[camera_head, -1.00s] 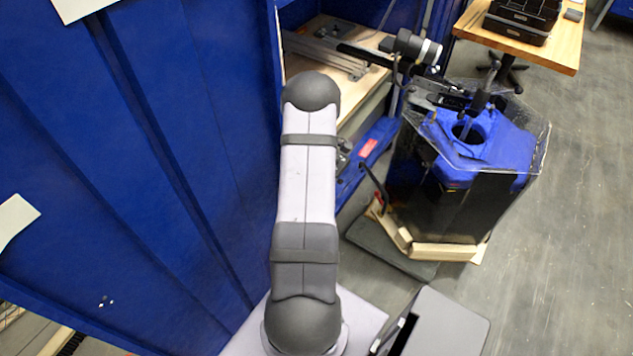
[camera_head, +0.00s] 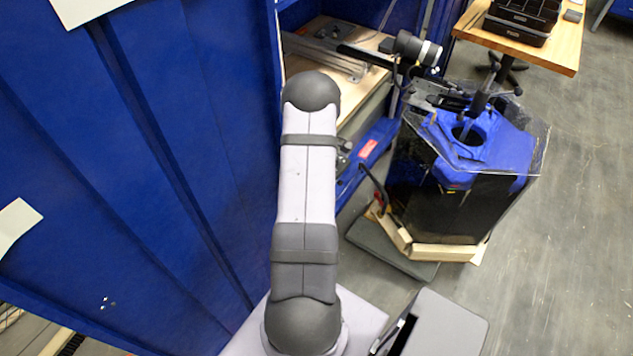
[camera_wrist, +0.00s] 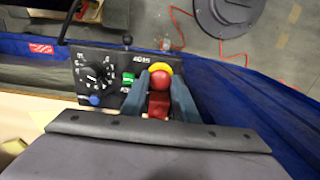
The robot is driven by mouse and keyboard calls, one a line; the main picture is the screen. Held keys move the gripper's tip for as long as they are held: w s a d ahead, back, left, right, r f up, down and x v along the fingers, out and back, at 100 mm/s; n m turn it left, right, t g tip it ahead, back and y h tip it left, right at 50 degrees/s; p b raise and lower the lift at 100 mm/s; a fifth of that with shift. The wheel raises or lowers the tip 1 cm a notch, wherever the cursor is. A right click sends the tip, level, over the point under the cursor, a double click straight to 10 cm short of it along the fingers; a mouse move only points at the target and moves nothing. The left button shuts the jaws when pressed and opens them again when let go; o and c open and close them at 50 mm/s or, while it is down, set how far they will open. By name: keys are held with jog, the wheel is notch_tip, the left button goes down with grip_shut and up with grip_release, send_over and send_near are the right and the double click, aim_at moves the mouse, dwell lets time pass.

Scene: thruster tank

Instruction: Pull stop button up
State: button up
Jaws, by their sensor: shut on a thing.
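In the wrist view, the red stop button (camera_wrist: 160,81) stands on a dark control panel (camera_wrist: 118,62) with a yellow collar behind it. My gripper (camera_wrist: 160,88) has one blue-grey finger on each side of the button and is shut on it. A darker red block-like part shows between the fingers, below the round red top. The button's lower part is partly hidden by the fingers. In the head view I cannot make out the button or my gripper clearly.
The panel also has a black dial (camera_wrist: 97,76), a blue knob (camera_wrist: 95,99) and a green switch (camera_wrist: 128,77), all left of my fingers. A black round base (camera_wrist: 226,14) stands on the floor beyond. In the head view, a clear-walled tank (camera_head: 440,215) stands right of my arm.

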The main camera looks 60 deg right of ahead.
jog(key=shift+d+r, duration=0.1)
jog(key=o, duration=0.9)
jog(key=shift+c, duration=0.2)
jog(key=shift+r+p, duration=2.5)
jog(key=shift+r, duration=1)
